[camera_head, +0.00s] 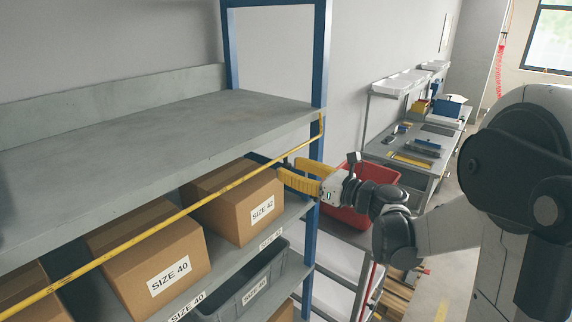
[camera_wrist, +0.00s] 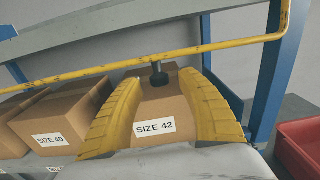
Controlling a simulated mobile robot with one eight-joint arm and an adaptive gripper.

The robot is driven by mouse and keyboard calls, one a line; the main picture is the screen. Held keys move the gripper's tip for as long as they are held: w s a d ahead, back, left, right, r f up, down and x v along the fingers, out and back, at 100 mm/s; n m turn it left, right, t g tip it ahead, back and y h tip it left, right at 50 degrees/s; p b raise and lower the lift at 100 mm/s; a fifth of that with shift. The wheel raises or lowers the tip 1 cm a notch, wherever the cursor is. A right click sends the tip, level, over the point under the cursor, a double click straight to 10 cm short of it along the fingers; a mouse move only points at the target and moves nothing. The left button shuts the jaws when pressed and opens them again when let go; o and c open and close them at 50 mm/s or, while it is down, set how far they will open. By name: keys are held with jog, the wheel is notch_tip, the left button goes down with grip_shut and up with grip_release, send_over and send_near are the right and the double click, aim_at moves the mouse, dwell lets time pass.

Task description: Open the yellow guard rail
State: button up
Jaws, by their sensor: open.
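The yellow guard rail (camera_head: 155,230) runs across the front of the shelf, in front of the boxes. Its right end bends up at the blue post. In the wrist view the rail (camera_wrist: 110,66) crosses the upper picture, with a dark knob (camera_wrist: 158,77) hanging below it. My gripper (camera_head: 281,170) has yellow fingers and is at the rail's right part, near the blue post. In the wrist view my gripper (camera_wrist: 168,80) is open, its fingers on either side of the knob. I cannot tell whether they touch the rail or knob.
Cardboard boxes labelled SIZE 42 (camera_head: 235,205) and SIZE 40 (camera_head: 140,262) stand behind the rail. A blue post (camera_head: 319,75) rises near my gripper. A red bin (camera_head: 350,214) sits behind it. A grey bin (camera_head: 245,290) is on the shelf below.

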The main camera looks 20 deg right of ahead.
jog(key=shift+x, duration=1)
grip_shut()
jog(key=shift+s, duration=0.1)
jog(key=shift+s+d+p, duration=0.1)
jog(key=shift+p, duration=0.2)
jog(key=s+g+h+p, duration=0.1)
jog(key=s+d+r+g+h+p, duration=0.1)
jog(key=p, duration=0.1)
jog(key=shift+d+r+g, duration=0.1)
jog(key=shift+d+g, duration=0.1)
jog(key=shift+g, duration=0.1)
jog(key=s+g+p, duration=0.1)
jog(key=d+r+g+h+p, duration=0.1)
jog(key=p, duration=0.1)
jog(key=shift+s+d+h, duration=0.1)
jog(key=shift+s+h, duration=0.2)
jog(key=shift+s, duration=0.05)
jog(key=shift+s+d+r+g+h+p, duration=0.1)
jog(key=shift+s+d+g+h+p, duration=0.15)
jog(key=shift+g+p, duration=0.35)
